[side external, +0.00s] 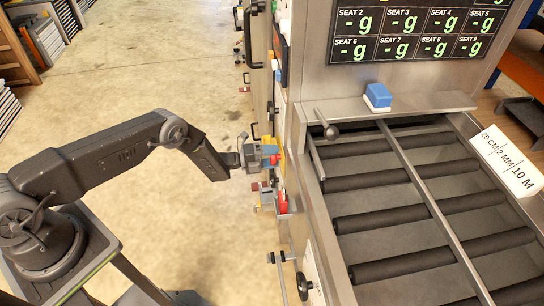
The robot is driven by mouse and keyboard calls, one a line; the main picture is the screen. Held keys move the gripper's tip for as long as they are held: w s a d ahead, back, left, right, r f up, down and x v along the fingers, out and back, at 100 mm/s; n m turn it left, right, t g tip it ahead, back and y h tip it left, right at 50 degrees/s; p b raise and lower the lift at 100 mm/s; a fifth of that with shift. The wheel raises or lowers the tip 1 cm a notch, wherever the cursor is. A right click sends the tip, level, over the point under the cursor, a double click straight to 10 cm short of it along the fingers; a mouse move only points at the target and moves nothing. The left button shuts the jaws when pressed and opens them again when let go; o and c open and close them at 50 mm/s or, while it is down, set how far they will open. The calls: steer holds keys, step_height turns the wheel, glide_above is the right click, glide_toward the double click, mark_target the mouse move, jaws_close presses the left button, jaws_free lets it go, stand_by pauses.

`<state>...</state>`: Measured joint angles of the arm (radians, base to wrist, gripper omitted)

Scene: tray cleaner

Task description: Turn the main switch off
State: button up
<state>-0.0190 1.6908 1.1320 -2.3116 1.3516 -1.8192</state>
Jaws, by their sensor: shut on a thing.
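The main switch (275,160) appears as a small red part against a yellow plate on the left side of the steel machine. My gripper (268,154) comes in from the left and is at the switch, its jaws shut on the red part. The fingers and the yellow plate overlap in this view, so the handle's exact angle cannot be told.
Below the switch sits another red part (283,203) on the machine's side. A roller conveyor (430,235) fills the right, with a lever (331,131) and a blue block (378,96) above it.

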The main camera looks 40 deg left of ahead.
steer(key=o, duration=0.9)
steer(key=shift+a, duration=0.1)
steer(key=v, duration=1.3)
steer(key=shift+s+a, duration=0.2)
steer(key=shift+s, duration=0.1)
